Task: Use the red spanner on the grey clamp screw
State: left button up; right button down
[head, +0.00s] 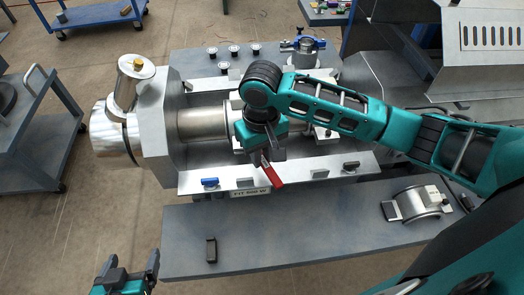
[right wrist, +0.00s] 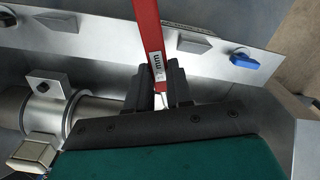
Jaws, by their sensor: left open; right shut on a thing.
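In the right wrist view the red spanner (right wrist: 151,35) stands out from between the fingers (right wrist: 160,90), with a size label ending in "mm". A grey clamp (right wrist: 55,108) with a block-shaped end sits around the barrel at the left of that view, apart from the spanner. I cannot tell which part is the grey clamp screw; my right arm hides part of the barrel in the head view. My left gripper (head: 127,275) is open and empty at the lower left, beside the front bench.
The front bench (head: 300,225) is mostly clear. It holds a small black block (head: 211,250) and a grey half-round part (head: 417,203). The tray edge carries a blue handle (head: 210,182) and a black one (head: 351,166). Several round parts (head: 234,50) stand behind the barrel (head: 203,123).

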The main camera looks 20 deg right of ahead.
jog(key=shift+f, duration=0.85)
jog(key=a+m, duration=0.2)
jog(key=m, duration=0.1)
jog(key=shift+a, duration=0.35)
jog(key=a+m, duration=0.1)
jog(key=w+a+m, duration=0.1)
jog(key=m, duration=0.1)
jog(key=shift+s+d, duration=0.15)
jog(key=shift+r+n, duration=0.3)
jog(key=shift+r, duration=0.35)
dwell(0.8)
jog(key=shift+r, duration=0.35)
jog(key=shift+r, duration=2.5)
